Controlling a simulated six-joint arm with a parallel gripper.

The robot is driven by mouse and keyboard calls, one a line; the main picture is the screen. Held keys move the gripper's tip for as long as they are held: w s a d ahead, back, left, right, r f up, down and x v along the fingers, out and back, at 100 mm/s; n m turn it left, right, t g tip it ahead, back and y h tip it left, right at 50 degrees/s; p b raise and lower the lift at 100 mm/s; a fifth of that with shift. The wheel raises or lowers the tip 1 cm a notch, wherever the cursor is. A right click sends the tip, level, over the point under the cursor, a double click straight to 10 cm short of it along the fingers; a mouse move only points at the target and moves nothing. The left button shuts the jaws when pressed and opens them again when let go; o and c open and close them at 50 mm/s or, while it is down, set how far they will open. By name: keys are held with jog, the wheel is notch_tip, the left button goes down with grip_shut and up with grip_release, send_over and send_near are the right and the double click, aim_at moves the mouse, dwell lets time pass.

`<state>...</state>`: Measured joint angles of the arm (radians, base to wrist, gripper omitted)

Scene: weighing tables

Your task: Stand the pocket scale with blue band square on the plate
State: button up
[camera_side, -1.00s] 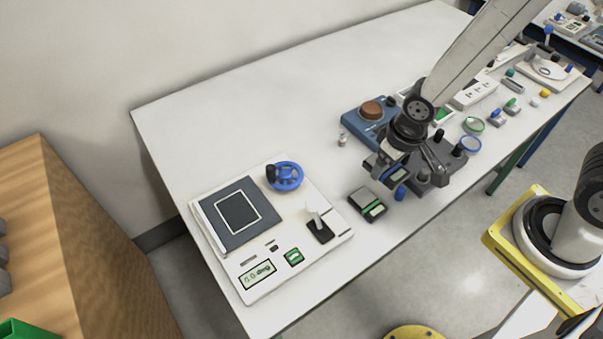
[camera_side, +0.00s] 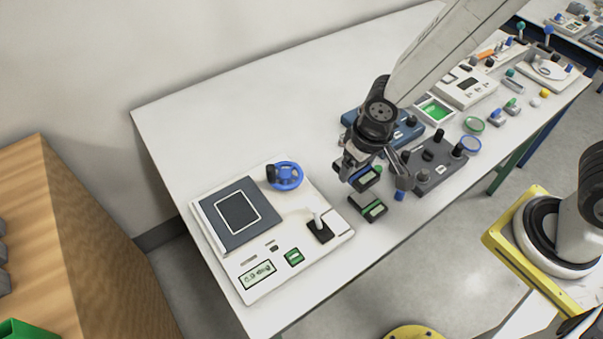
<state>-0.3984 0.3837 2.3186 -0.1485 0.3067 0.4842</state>
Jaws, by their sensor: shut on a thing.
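My gripper (camera_side: 374,172) is shut on the pocket scale with blue band (camera_side: 368,179) and holds it above the table, to the right of the white weighing unit. The scale's green display faces the camera, and its back part is hidden by the gripper. The plate (camera_side: 216,232) is a dark blue-grey square with a white outlined square, on the left of the white weighing unit (camera_side: 328,246). Nothing stands on the plate.
A pocket scale with green trim (camera_side: 367,207) lies just below the held scale. A blue handwheel (camera_side: 285,175) and a black-based lever (camera_side: 320,230) rise from the weighing unit. A dark knobbed box (camera_side: 432,169) stands right. The table's back left is clear.

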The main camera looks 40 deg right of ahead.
jog(key=a+r, duration=0.3)
jog(key=a, duration=1.1)
send_over(236, 211)
jog(key=s, duration=0.1)
jog(key=shift+m, duration=0.3)
jog(key=f, duration=0.9)
jog(key=shift+s+d, duration=0.1)
jog(key=shift+d, duration=0.25)
jog(key=shift+w+a+f, duration=0.15)
jog(key=shift+w+f, duration=0.05)
jog(key=shift+f, duration=0.05)
jog(key=shift+w+f, duration=0.15)
jog(key=shift+f, duration=0.1)
jog(key=shift+w+a+f, duration=0.1)
jog(key=shift+a+f, duration=0.05)
jog(key=shift+f, duration=1.4)
jog(key=shift+f, duration=0.15)
